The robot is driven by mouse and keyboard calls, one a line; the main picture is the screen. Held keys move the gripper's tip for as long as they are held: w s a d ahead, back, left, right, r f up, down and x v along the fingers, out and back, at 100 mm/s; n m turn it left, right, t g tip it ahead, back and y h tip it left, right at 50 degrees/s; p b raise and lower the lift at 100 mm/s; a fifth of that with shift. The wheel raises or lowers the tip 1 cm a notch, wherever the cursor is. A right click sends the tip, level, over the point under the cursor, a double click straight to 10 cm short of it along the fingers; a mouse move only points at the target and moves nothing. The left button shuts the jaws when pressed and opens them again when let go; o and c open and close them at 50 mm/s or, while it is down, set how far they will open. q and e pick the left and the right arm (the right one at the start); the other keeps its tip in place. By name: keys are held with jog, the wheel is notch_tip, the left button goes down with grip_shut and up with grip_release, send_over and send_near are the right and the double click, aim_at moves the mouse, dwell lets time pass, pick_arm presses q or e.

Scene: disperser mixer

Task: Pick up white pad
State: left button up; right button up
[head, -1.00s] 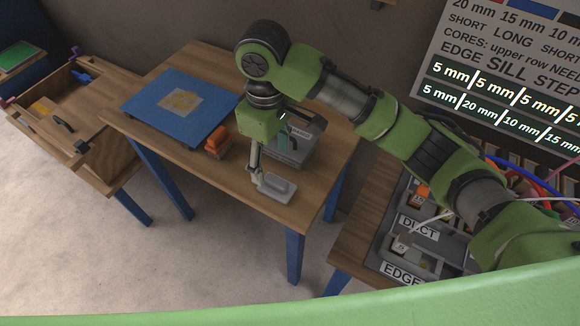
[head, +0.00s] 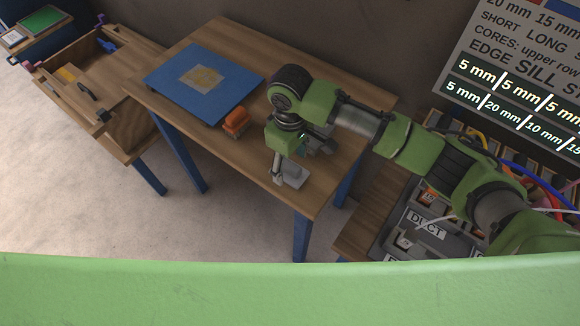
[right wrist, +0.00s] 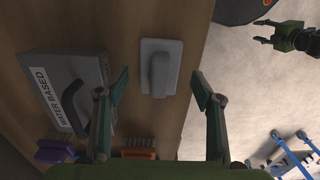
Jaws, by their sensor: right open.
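The white pad (head: 294,177), a pale flat plate with a raised grip, lies near the front edge of the wooden table. In the right wrist view the pad (right wrist: 172,52) sits ahead of and between my fingers, grip upward. My right gripper (right wrist: 160,80) is open and empty, with one finger to each side of the pad's line. In the head view the right gripper (head: 284,170) hangs just above and beside the pad and hides part of it. A dark and green gripper (right wrist: 286,36), apparently my left, shows small over the floor; its jaw state is unclear.
A grey box labelled "WATER BASED" (right wrist: 68,92) stands left of the pad in the wrist view. An orange brush (head: 235,122) and a blue board (head: 190,96) lie farther left on the table (head: 250,165). Grey trays (head: 425,215) stand at right.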

notch_tip(320, 180, down, 2)
jog(key=shift+f, duration=0.15)
pick_arm(q)
jog(key=shift+s+d+r, duration=0.1)
jog(key=shift+d+r, duration=0.05)
jog(key=shift+r, duration=0.1)
jog(key=shift+s, duration=0.2)
pick_arm(e)
jog(key=c, duration=1.2)
pick_arm(q)
jog(key=shift+f, duration=0.1)
